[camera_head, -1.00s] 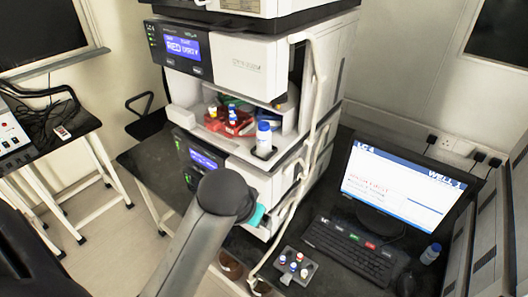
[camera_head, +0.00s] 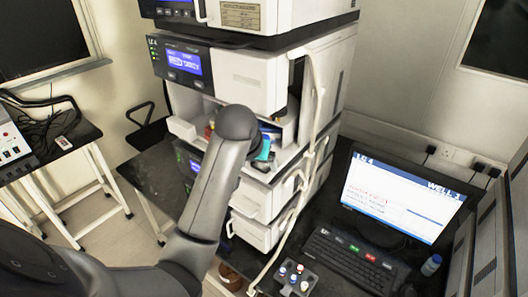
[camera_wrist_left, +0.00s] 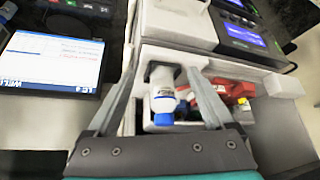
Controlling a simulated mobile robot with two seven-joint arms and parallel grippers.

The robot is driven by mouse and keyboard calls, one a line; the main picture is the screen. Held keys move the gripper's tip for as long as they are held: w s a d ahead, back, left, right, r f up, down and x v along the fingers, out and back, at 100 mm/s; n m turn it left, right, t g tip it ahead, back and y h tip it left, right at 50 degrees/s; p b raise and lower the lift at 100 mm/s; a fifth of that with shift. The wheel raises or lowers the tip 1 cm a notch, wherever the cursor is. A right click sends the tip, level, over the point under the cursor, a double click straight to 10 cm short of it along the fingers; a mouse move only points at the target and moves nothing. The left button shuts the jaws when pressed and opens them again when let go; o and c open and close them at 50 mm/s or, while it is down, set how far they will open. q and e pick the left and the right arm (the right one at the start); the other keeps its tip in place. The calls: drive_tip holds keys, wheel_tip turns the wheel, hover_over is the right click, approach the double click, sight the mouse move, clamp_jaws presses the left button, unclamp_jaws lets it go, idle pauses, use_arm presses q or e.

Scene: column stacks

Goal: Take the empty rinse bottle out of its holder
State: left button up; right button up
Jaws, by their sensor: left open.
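The rinse bottle (camera_wrist_left: 163,96), white with a blue cap, stands in its holder, a dark-edged recess (camera_wrist_left: 151,72) in the pale shelf of the instrument stack, in the left wrist view. My left gripper (camera_wrist_left: 162,73) is open, with one finger on each side of the bottle and a gap visible beside it. Whether either finger touches it I cannot tell. In the head view my left arm hides the bottle and most of the gripper; only a teal part shows. The liquid level is not readable. My right gripper is not in view.
A red rack (camera_wrist_left: 213,89) with small coloured items sits on the same shelf beside the bottle. White tubing (camera_head: 318,80) runs down the stack's right front edge. A monitor (camera_head: 398,194), a keyboard (camera_head: 350,260) and a small vial tray (camera_head: 294,276) occupy the bench at right.

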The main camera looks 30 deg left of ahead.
use_arm(q)
drive_tip(key=shift+w+a+p, duration=0.15)
drive_tip(key=shift+w+a, duration=0.15)
drive_tip(key=shift+w, duration=0.5)
drive_tip(key=shift+w+a+p, duration=0.1)
drive_tip(key=shift+w+a, duration=0.15)
drive_tip(key=shift+w, duration=0.6)
drive_tip(key=shift+w+a+p, duration=0.15)
drive_tip(key=shift+w+a, duration=0.15)
drive_tip(key=shift+w, duration=0.5)
drive_tip(key=shift+w+a+f, duration=0.1)
drive_tip(key=shift+w+f, duration=0.25)
drive_tip(key=shift+f, duration=0.2)
drive_tip(key=shift+c, duration=0.4)
clamp_jaws()
